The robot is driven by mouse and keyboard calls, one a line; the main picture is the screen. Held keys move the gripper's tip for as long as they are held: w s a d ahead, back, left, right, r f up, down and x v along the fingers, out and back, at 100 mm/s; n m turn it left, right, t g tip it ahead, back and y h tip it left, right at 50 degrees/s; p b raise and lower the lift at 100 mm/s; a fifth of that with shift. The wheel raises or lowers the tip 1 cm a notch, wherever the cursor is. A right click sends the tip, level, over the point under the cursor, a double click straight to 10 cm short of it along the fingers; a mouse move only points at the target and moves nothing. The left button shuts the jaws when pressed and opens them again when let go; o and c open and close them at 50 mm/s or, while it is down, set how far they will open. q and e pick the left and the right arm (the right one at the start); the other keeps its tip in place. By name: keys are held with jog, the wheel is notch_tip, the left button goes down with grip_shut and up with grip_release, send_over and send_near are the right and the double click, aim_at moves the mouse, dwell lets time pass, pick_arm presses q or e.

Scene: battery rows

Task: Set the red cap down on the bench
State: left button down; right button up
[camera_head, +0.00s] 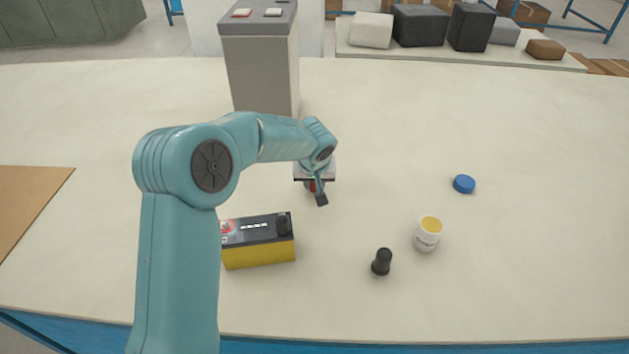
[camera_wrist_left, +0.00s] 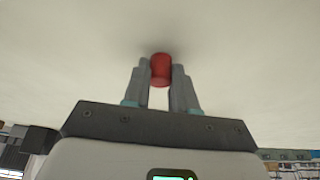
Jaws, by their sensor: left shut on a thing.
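My left gripper (camera_head: 318,192) is out over the middle of the bench (camera_head: 390,140), in front of the grey box. It is shut on the red cap (camera_wrist_left: 161,68), which sits between its two fingertips in the left wrist view. In the head view only a small red part of the cap (camera_head: 312,186) shows, mostly hidden by the gripper. The pale bench surface is close beyond the cap, with a faint shadow around it. I cannot tell whether the cap touches the bench. My right gripper is not in view.
A yellow and black battery (camera_head: 258,250) stands at the front left, partly behind my arm. A black cap-like piece (camera_head: 381,263), a white jar with a yellow top (camera_head: 428,235) and a blue cap (camera_head: 464,184) are to the right. A tall grey box (camera_head: 262,70) stands behind.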

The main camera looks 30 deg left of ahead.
pick_arm(q)
jog(key=shift+f, duration=0.15)
jog(key=c, duration=0.9)
grip_release()
jog(key=shift+w, duration=0.1)
jog(key=shift+r, duration=0.6)
jog(key=v, duration=1.1)
jog(key=shift+s, duration=0.2)
